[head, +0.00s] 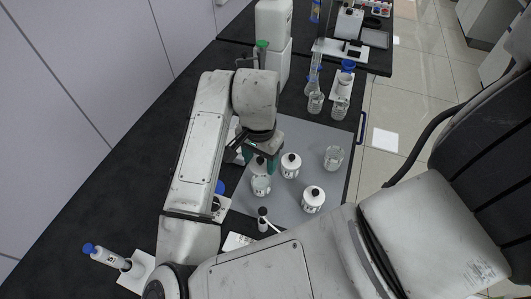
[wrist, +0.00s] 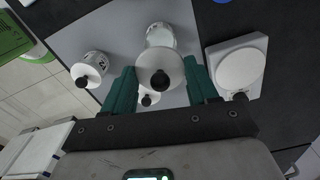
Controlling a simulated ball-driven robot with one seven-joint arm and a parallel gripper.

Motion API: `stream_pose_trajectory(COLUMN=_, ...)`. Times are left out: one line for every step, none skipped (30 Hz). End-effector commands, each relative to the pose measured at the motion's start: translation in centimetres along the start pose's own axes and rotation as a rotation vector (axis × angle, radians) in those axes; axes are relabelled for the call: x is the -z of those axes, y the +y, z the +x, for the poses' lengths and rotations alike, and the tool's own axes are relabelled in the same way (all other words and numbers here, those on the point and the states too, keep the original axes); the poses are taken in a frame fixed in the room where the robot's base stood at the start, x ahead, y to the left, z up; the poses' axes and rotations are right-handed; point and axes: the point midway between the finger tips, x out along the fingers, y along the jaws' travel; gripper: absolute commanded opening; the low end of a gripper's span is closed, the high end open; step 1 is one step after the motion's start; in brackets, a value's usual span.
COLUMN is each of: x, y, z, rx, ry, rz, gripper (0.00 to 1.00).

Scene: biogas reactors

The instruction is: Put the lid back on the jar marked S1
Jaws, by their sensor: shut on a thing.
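My gripper (head: 259,158) points down over the grey mat, its two teal fingers on either side of a white lid with a black knob. In the wrist view the fingers (wrist: 160,85) close on this lid (wrist: 161,73). An open clear glass jar (head: 261,186) stands on the mat just in front of the gripper. Its rim and side show beyond the lid in the wrist view (wrist: 160,38). The lid hides part of it, and I cannot tell whether they touch. Its label is too small to read, so I cannot confirm S1.
Two lidded white jars (head: 291,167) (head: 313,200) and a clear beaker (head: 333,158) stand on the mat to the right. A small black-capped bottle (head: 263,220) is near the mat's front. A white device with a round plate (wrist: 240,68) sits right in the wrist view.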

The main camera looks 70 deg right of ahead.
Motion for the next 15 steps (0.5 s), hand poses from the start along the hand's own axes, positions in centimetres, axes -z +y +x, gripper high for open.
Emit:
stream_pose_trajectory(x=0.0, y=0.0, z=0.4, rx=0.0, ry=0.0, rz=0.0, gripper=0.3)
stream_pose_trajectory(x=0.0, y=0.0, z=0.6, rx=0.0, ry=0.0, rz=0.0, gripper=0.3)
stream_pose_trajectory(x=0.0, y=0.0, z=0.9, rx=0.0, ry=0.0, rz=0.0, gripper=0.3)
stream_pose_trajectory(x=0.0, y=0.0, z=1.1, rx=0.0, ry=0.0, rz=0.0, gripper=0.3)
stream_pose_trajectory(x=0.0, y=0.0, z=1.3, rx=0.0, ry=0.0, rz=0.0, gripper=0.3)
stream_pose_trajectory(x=0.0, y=0.0, z=1.7, rx=0.0, ry=0.0, rz=0.0, gripper=0.3)
stream_pose_trajectory(x=0.0, y=0.0, z=1.9, rx=0.0, ry=0.0, rz=0.0, gripper=0.3)
stream_pose_trajectory(x=0.0, y=0.0, z=2.2, rx=0.0, ry=-0.001, rz=-0.001, gripper=0.3)
stream_pose_trajectory(x=0.0, y=0.0, z=2.6, rx=0.0, ry=-0.001, rz=-0.001, gripper=0.3)
stream_pose_trajectory(x=0.0, y=0.0, z=2.8, rx=0.0, ry=-0.001, rz=-0.001, gripper=0.3)
stream_pose_trajectory(x=0.0, y=0.0, z=3.1, rx=0.0, ry=-0.001, rz=-0.001, gripper=0.3)
stream_pose_trajectory(x=0.0, y=0.0, z=3.5, rx=0.0, ry=-0.001, rz=-0.001, gripper=0.3)
stream_pose_trajectory(x=0.0, y=0.0, z=3.8, rx=0.0, ry=-0.001, rz=-0.001, gripper=0.3)
stream_pose_trajectory(x=0.0, y=0.0, z=4.0, rx=0.0, ry=-0.001, rz=-0.001, gripper=0.3)
stream_pose_trajectory(x=0.0, y=0.0, z=4.4, rx=0.0, ry=-0.001, rz=-0.001, gripper=0.3)
